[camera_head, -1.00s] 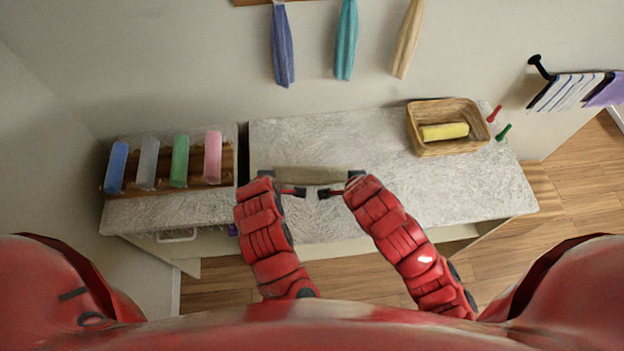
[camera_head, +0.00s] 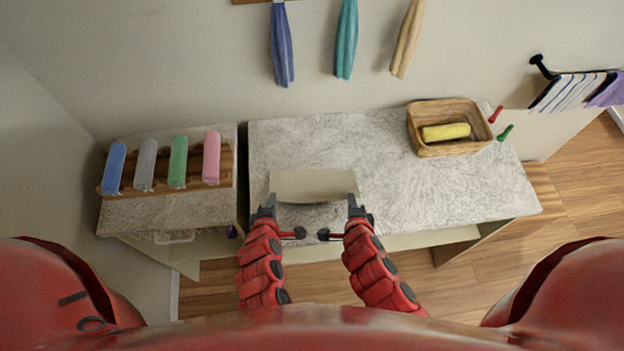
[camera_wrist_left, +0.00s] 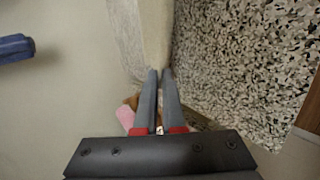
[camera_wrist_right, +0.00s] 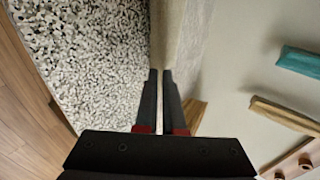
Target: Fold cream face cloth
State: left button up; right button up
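The cream face cloth (camera_head: 312,183) is a pale rectangle at the front middle of the speckled countertop (camera_head: 410,185). My left gripper (camera_head: 267,205) is at its near left corner and my right gripper (camera_head: 354,205) at its near right corner. In the left wrist view the cloth (camera_wrist_left: 155,35) runs up from between the nearly closed fingertips (camera_wrist_left: 160,74). The right wrist view likewise shows the cloth (camera_wrist_right: 167,35) at the closed fingertips (camera_wrist_right: 160,74). The near edge looks held up off the counter. How the layers lie is hard to see.
A wicker basket (camera_head: 418,143) with a yellow rolled cloth (camera_head: 445,132) stands right. Blue, grey, green and pink rolls (camera_head: 211,158) lie on a wooden rack at left. Towels (camera_head: 346,40) hang on the wall behind. Counter right of the cloth is clear.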

pick_arm(q)
jog(key=o, duration=0.8)
jog(key=shift+c, duration=0.2)
pick_arm(e)
jog(key=o, duration=0.8)
jog(key=shift+c, duration=0.2)
pick_arm(q)
jog(key=shift+a, duration=0.1)
pick_arm(e)
jog(key=shift+a, duration=0.15)
